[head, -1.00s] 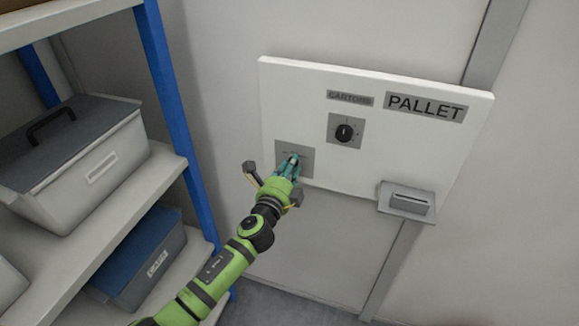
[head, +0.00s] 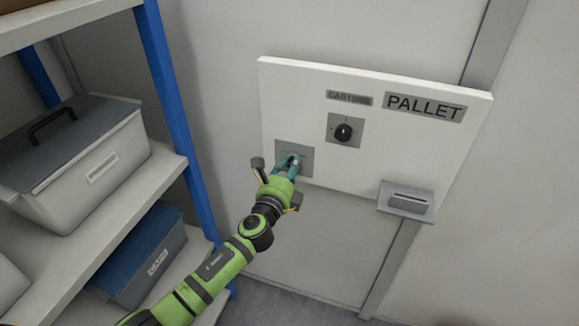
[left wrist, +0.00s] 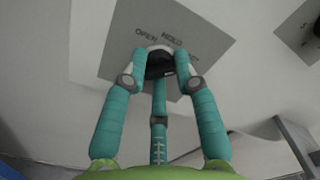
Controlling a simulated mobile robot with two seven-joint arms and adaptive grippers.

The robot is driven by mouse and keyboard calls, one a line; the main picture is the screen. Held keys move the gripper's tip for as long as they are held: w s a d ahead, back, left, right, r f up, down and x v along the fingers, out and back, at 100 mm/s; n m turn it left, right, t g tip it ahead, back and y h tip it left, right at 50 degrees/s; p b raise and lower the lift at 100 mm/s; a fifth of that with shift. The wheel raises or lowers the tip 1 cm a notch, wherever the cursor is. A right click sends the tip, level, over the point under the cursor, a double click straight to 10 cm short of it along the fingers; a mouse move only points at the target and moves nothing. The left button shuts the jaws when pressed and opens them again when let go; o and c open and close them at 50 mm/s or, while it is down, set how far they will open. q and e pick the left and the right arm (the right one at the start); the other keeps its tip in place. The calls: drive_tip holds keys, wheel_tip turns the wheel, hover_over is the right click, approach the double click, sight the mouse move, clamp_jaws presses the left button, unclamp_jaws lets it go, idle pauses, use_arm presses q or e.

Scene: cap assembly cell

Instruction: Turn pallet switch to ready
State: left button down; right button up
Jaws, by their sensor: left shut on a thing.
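A white board (head: 400,165) on the wall carries a large PALLET label (head: 424,107) and a smaller CARTONS label (head: 349,98). A black rotary knob (head: 344,132) on a grey square plate sits below the CARTONS label. My left gripper (head: 292,161) is shut on a second, dark knob (left wrist: 158,66) at the board's lower left. In the left wrist view its plate (left wrist: 128,38) reads OPEN, HOLD and a partly hidden word ending in CT. The fingers cover much of this knob, so its pointing direction cannot be told. My right gripper is out of view.
A grey slotted holder (head: 405,200) juts out at the board's lower right. A shelf with blue posts (head: 178,100) stands at left, holding a lidded grey bin (head: 95,170) and a blue-lidded bin (head: 140,255). The wall right of the board is clear.

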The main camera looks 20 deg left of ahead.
use_arm(q)
drive_tip(key=shift+s+d+f, duration=0.1)
drive_tip(key=shift+d+f, duration=0.1)
drive_tip(key=shift+f, duration=0.1)
drive_tip(key=c, duration=0.9)
unclamp_jaws()
drive_tip(key=shift+r, duration=0.1)
drive_tip(key=s, duration=1.2)
drive_tip(key=shift+a, duration=0.2)
